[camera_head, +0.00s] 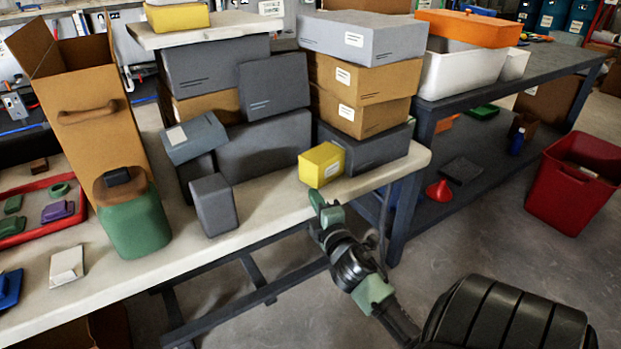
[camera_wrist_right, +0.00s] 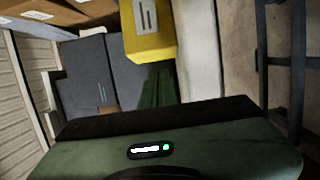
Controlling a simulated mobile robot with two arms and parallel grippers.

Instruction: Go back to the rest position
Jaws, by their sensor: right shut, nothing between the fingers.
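My right gripper (camera_head: 322,206) is at the front edge of the cream table (camera_head: 262,218), just below a small yellow box (camera_head: 321,165). Its fingers are shut with nothing between them. In the right wrist view the yellow box (camera_wrist_right: 149,30) is just beyond the gripper's dark front edge. I cannot tell whether the gripper touches it. My left gripper is in neither view.
Grey boxes (camera_head: 275,87) and brown boxes (camera_head: 360,82) are stacked on the table. A green jar (camera_head: 134,226) and a red tray (camera_head: 75,222) are at left. A red bin (camera_head: 574,183) stands at right, with open floor (camera_head: 480,240) before it.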

